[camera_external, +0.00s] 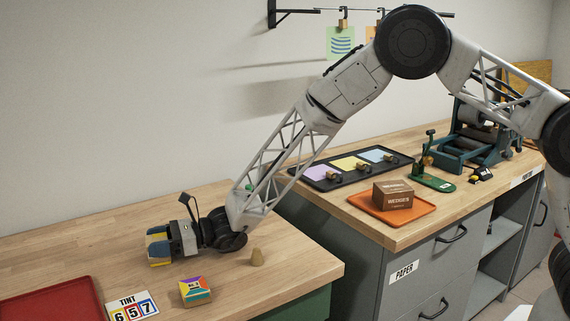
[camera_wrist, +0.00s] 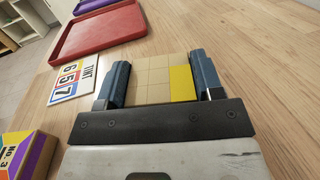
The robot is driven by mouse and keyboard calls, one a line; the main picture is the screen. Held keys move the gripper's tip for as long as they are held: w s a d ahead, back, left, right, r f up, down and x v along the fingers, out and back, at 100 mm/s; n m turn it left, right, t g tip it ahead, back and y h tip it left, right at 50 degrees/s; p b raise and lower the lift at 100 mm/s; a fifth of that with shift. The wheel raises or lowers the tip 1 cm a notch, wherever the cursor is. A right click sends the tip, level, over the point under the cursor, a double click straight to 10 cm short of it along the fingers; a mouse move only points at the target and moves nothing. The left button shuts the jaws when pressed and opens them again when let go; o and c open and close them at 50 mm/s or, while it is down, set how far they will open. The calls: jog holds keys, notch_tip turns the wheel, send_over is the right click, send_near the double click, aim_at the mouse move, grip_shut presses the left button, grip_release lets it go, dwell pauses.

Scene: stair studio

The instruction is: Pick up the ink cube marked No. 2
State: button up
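My gripper (camera_external: 158,246) is low over the front left wooden bench, pointing left. In the wrist view its two blue fingers (camera_wrist: 160,80) are on either side of a cube with a beige gridded face and a yellow strip (camera_wrist: 182,84). The cube fills the gap and the fingers look closed on its sides. No number shows on it from here, and I cannot tell whether it touches the bench. Another colourful cube (camera_external: 195,290) lies to the right of the gripper in the external view. In the wrist view its label (camera_wrist: 18,155) seems to read No. 3.
A TINT card reading 657 (camera_external: 132,306) lies beside a red tray (camera_external: 48,307) at the front left. A small tan cone-like piece (camera_external: 257,257) stands near the bench's right edge. An orange tray (camera_external: 380,214) holding a brown box (camera_external: 393,194) is on the farther bench.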

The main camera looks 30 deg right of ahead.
aim_at(156, 239)
jog(key=c, duration=0.5)
jog(key=shift+o, duration=0.2)
jog(key=shift+r, duration=0.15)
notch_tip(156, 239, up, 18)
dwell(0.8)
